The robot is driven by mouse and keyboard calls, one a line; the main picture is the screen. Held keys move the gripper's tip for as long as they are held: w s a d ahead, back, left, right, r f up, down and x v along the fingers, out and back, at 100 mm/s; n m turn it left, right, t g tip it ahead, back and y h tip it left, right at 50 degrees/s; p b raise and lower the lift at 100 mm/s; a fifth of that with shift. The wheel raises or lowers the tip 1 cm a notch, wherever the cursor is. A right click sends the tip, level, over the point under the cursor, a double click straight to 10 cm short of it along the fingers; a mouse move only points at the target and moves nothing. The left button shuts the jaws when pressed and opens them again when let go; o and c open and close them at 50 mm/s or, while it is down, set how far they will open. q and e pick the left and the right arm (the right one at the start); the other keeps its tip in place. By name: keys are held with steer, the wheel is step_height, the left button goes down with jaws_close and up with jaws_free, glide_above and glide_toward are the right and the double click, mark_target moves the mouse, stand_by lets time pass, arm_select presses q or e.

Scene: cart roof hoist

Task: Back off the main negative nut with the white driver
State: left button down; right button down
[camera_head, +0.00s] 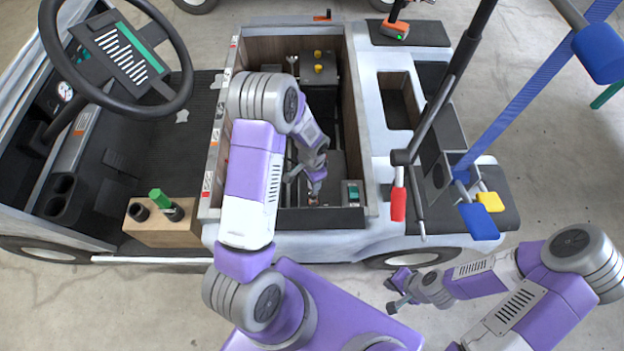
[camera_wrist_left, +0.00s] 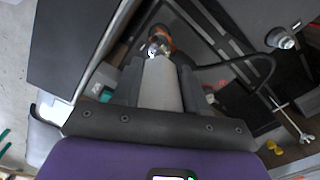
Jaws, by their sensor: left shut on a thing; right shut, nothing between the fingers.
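My left gripper (camera_head: 304,174) is down inside the open battery bay of the cart. In the left wrist view my left gripper (camera_wrist_left: 160,98) is shut on the pale body of the white driver (camera_wrist_left: 161,86). The driver's far end points at a metal fitting with an orange-red surround (camera_wrist_left: 160,43). I cannot tell whether this is the main negative nut, or whether the driver is seated on it; the nut is not clear in the head view. My right gripper (camera_head: 398,291) is shut and empty, low beside the cart's rear wheel.
The bay's wooden walls (camera_head: 362,130) close in around my left arm. A wooden block (camera_head: 150,232) holds a green-handled tool (camera_head: 159,199). Yellow caps (camera_head: 318,68) stand at the bay's far end. An orange tool (camera_head: 396,30) lies on the rear deck. Open floor lies at right.

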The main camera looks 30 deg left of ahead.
arm_select(q)
steer(key=shift+f, duration=0.1)
steer(key=shift+f+b, duration=1.1)
steer(key=shift+f, duration=0.15)
steer(key=n, duration=0.3)
steer(key=shift+d+n, duration=0.15)
steer(key=shift+n, duration=0.25)
steer(key=n, duration=0.4)
steer(key=shift+d+r, duration=0.1)
steer(key=n, duration=0.4)
steer(key=shift+d, duration=0.1)
steer(key=n, duration=1)
steer(key=shift+w+d, duration=0.1)
steer(key=shift+w, duration=0.15)
steer(key=n, duration=0.5)
steer(key=shift+w+n, duration=0.1)
steer(key=shift+n, duration=0.3)
